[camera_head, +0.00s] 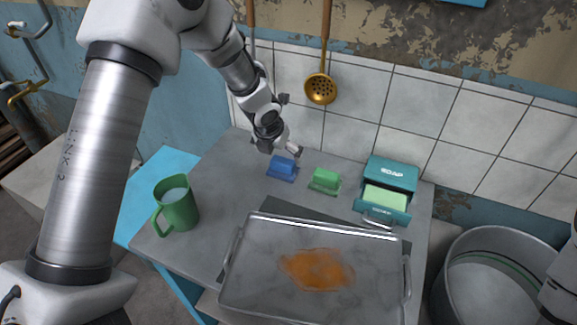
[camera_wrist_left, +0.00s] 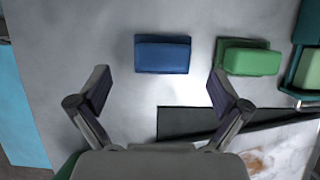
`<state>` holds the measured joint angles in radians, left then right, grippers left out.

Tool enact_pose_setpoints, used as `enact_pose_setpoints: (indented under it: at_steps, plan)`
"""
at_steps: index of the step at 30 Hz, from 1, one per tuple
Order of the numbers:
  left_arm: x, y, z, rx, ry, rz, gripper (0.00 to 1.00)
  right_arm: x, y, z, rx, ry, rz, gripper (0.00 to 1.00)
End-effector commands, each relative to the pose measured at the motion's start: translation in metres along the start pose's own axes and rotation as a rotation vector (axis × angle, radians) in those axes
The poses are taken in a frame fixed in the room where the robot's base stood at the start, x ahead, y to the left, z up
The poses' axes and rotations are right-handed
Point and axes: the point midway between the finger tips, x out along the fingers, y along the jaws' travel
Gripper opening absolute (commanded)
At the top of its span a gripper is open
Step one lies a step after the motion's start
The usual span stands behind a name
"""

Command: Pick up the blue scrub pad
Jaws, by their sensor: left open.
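The blue scrub pad (camera_head: 282,168) lies flat on the grey counter below my left gripper (camera_head: 278,150) in the head view. In the left wrist view the blue pad (camera_wrist_left: 162,54) lies ahead of my left gripper (camera_wrist_left: 163,88), roughly centred between the two fingers and beyond their tips. My left gripper is open and empty, apart from the pad. A part of my right arm shows at the right edge of the head view, but its gripper is out of view.
A green scrub pad (camera_head: 325,180) lies just right of the blue one. Beyond it is a teal soap box (camera_head: 391,174). A metal tray (camera_head: 240,292) with an orange stain is in front, and a green mug (camera_head: 178,211) stands left. A tiled wall (camera_head: 440,105) rises behind.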

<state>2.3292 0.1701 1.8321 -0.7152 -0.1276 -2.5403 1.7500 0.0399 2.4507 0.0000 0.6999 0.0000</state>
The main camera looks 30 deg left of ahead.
Motion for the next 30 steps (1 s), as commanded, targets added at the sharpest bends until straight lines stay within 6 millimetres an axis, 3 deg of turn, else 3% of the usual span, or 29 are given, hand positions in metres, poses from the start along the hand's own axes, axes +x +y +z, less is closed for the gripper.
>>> enact_pose_setpoints:
  at_steps: [5,9,16,21,30]
  plan:
    - [0.034,-0.004,-0.006,-0.001,0.001,0.0,1.0,0.015,0.0,0.0,0.0,0.0,0.0,0.35]
    - [0.05,-0.005,-0.005,-0.003,0.001,-0.002,1.0,0.013,0.0,0.0,0.0,0.001,0.0,0.35]
    - [0.052,-0.005,-0.004,-0.003,0.0,-0.003,1.0,0.013,0.0,0.0,0.0,0.001,0.0,0.35]
    - [0.052,-0.005,-0.004,-0.003,0.001,-0.003,0.4,0.013,0.0,0.0,0.0,0.001,0.0,0.35]
    - [0.052,-0.005,-0.005,-0.003,0.002,-0.003,0.38,0.013,0.0,0.0,0.0,0.001,0.0,0.35]
